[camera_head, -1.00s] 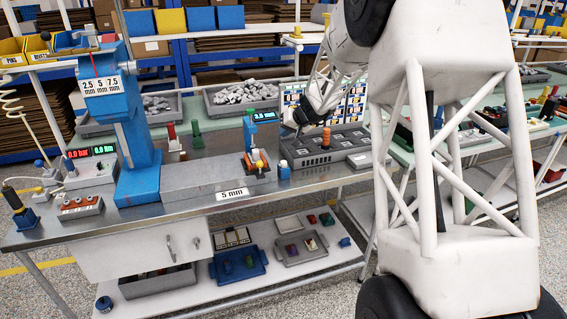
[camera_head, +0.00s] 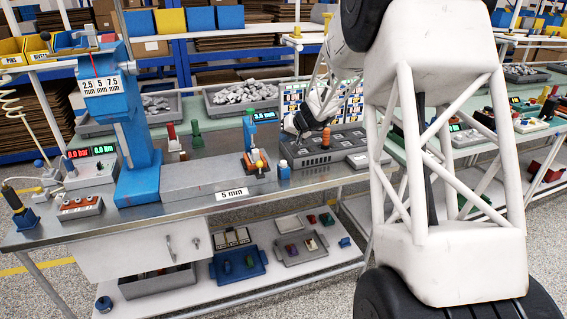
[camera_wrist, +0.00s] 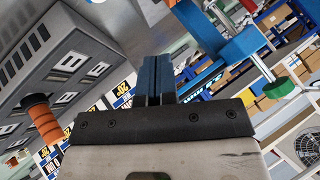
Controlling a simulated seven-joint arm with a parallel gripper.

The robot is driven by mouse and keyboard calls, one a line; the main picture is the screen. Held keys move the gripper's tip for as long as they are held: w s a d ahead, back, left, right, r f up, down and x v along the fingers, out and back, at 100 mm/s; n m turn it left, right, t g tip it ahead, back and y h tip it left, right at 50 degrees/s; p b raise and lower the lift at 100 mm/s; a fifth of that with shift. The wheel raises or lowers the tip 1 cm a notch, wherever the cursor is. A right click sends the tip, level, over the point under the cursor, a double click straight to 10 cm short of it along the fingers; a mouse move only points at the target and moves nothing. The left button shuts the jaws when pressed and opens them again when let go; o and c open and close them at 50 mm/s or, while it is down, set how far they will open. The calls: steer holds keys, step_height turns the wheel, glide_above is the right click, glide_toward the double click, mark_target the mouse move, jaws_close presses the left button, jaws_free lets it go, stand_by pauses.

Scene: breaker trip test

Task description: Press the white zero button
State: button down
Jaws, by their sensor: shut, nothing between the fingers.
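My gripper (camera_head: 290,128) is low over the bench, by the left end of the grey panel (camera_head: 340,146) with the orange ribbed post (camera_head: 325,138). The fingers (camera_wrist: 155,78) are blue, shut and empty in the wrist view. The panel (camera_wrist: 45,60) fills the upper left there, with white-framed slots and the orange post (camera_wrist: 42,117). I cannot pick out a white zero button for certain. A small white-topped blue piece (camera_head: 283,165) stands in front of my gripper, left of the panel. My gripper appears apart from it.
A grey block (camera_head: 205,180) marked 5 mm and a tall blue press (camera_head: 125,130) stand further left. A grey bin of metal parts (camera_head: 240,98) is behind.

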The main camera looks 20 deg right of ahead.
steer(key=shift+f, duration=3.4)
steer(key=shift+f, duration=0.9)
stand_by(0.9)
steer(key=shift+r, duration=0.85)
steer(key=shift+r, duration=0.1)
steer(key=shift+r, duration=2.45)
